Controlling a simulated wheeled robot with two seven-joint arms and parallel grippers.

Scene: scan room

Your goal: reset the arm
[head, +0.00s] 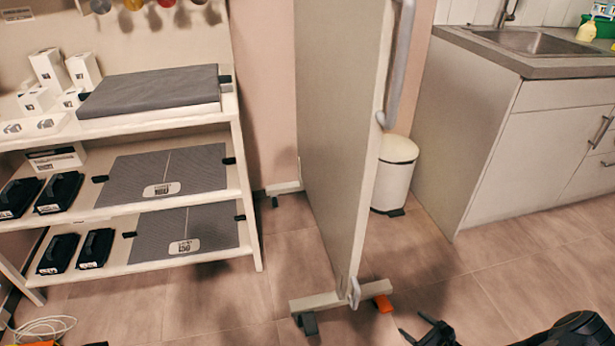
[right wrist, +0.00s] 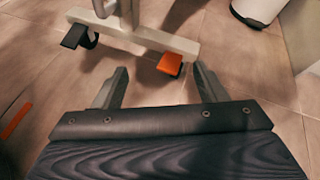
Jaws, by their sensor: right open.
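My right gripper (head: 418,328) is at the bottom right of the head view, low over the floor, with its black arm behind it. The wheeled partition panel (head: 340,140) stands upright in the middle of the head view. Its foot (right wrist: 150,35), with an orange caster pedal (right wrist: 170,64), shows beyond the fingertips in the right wrist view. I cannot make out my left gripper.
A shelf unit (head: 252,200) with dark boxes and grey pads stands at the left. A white bin (head: 393,175) stands behind the panel. A sink cabinet (head: 540,135) is at the right.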

